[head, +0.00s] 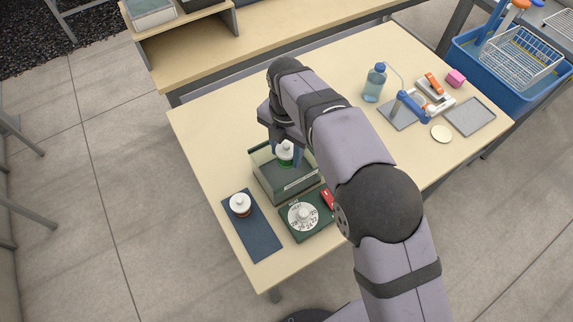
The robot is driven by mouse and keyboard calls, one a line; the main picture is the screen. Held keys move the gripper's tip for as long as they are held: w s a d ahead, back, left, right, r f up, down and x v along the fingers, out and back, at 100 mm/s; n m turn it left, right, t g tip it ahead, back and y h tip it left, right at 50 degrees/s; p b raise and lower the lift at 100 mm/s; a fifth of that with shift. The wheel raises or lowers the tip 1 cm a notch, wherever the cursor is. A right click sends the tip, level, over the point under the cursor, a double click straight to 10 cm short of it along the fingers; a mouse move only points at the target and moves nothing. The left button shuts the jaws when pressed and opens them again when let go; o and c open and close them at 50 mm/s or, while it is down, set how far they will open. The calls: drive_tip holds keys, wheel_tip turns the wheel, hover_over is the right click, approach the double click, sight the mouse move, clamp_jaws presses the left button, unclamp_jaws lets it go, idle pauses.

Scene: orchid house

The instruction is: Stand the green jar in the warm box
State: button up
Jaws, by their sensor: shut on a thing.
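The green jar (284,161), with a white lid, is between the fingers of my gripper (287,156), which is shut on it. The jar looks upright. It is at the open top of a grey-green box (290,189), which I take for the warm box. The box's front wall and my gripper hide the jar's base, so I cannot tell whether it touches the floor of the box. A green unit with a white numbered dial (303,215) is directly in front of the box.
A brown jar with a white lid (240,204) stands on a dark blue mat (262,240) at left. A red item (328,198) is beside the dial. At right are a blue-capped bottle (374,83), a grey tray (470,117) and a blue crate (490,84). The table's left part is clear.

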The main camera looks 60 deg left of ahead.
sight(287, 145)
drive_tip(key=shift+f+p, duration=1)
drive_tip(key=shift+f, duration=2.4)
drive_tip(key=shift+f, duration=0.1)
drive_tip(key=shift+f, duration=0.15)
drive_tip(key=o, duration=1.2)
drive_tip(key=shift+c, duration=0.2)
wheel_tip(287, 145, up, 13)
drive_tip(key=b, duration=0.4)
drive_tip(key=shift+f, duration=0.2)
